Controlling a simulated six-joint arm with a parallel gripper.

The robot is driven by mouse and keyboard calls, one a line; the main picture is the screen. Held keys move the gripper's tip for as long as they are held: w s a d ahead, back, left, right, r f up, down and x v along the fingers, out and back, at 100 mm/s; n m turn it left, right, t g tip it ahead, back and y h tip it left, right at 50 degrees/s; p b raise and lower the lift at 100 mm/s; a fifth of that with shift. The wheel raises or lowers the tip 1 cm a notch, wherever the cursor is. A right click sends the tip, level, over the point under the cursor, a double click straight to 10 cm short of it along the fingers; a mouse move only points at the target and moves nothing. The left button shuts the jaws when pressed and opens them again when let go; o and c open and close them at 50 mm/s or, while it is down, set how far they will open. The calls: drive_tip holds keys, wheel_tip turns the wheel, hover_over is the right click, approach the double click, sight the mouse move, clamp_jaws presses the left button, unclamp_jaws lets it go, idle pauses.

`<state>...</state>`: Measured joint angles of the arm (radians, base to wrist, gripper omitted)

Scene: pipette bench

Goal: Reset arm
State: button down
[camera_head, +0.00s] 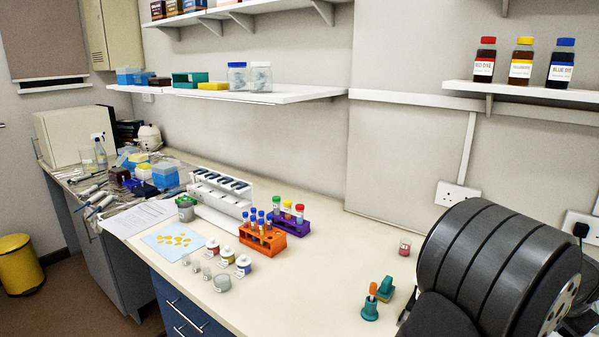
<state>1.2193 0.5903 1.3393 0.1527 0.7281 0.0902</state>
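My gripper is not in view. A large dark ribbed part of my arm fills the lower right of the head view and hides the bench behind it. The pale bench top (318,273) runs along the wall from the back left to the front right. On it, an orange rack (262,243) and a purple rack (292,226) hold tubes with coloured caps. A white pipette stand (222,199) with several dark-topped slots stands behind them.
Small jars (242,265) and a light blue sheet with yellow discs (174,241) lie at the front. A teal holder with an orange top (371,304) and a small pink-bottomed container (405,247) stand near my arm. Shelves (276,95) overhang the bench. The centre-right bench is clear.

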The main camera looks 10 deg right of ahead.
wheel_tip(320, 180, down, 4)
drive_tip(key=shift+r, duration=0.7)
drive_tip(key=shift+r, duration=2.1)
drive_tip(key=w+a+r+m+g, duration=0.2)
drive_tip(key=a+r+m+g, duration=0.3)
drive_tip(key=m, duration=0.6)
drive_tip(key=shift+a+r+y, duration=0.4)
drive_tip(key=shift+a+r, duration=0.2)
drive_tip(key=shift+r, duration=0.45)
